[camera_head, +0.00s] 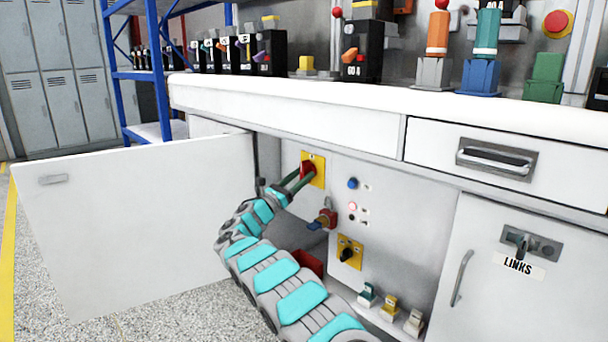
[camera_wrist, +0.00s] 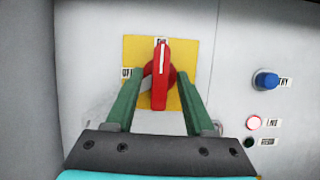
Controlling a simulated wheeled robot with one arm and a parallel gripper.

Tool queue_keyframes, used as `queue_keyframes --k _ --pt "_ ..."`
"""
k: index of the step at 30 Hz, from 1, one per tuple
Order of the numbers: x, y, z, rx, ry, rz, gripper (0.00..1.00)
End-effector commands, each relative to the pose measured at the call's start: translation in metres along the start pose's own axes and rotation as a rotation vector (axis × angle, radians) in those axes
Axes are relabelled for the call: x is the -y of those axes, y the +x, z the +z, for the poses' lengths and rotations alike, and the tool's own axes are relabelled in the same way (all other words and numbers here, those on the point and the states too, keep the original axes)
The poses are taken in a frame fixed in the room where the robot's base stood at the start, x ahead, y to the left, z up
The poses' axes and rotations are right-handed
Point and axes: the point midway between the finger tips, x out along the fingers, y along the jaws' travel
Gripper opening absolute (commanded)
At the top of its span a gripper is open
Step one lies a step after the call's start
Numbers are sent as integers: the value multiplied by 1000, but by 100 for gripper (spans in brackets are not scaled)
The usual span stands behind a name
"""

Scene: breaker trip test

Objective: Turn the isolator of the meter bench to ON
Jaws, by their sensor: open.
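The isolator is a red rotary handle (camera_wrist: 162,72) on a yellow plate (camera_wrist: 188,98), set in the panel inside the open bench cupboard. The red handle also shows in the head view (camera_head: 307,168). In the wrist view it stands upright, its white line pointing up to a label at the top of the plate, partly hidden and hard to read. An OFF label (camera_wrist: 127,73) is at its left. My gripper (camera_wrist: 160,80) is open, with one green finger on each side of the handle's lower part. I cannot tell whether either finger touches it.
The white cupboard door (camera_head: 140,220) stands open at left. Right of the isolator is a blue button (camera_wrist: 266,80). The bench top (camera_head: 400,92) overhangs the panel.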

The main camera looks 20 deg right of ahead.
Motion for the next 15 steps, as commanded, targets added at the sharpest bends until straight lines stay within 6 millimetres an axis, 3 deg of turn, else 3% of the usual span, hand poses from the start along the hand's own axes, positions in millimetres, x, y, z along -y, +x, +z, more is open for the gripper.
queue_keyframes --k 7,15 --pt "-1 -42 1 1 -1 5 54" --pt "0 -62 2 2 3 0 54"
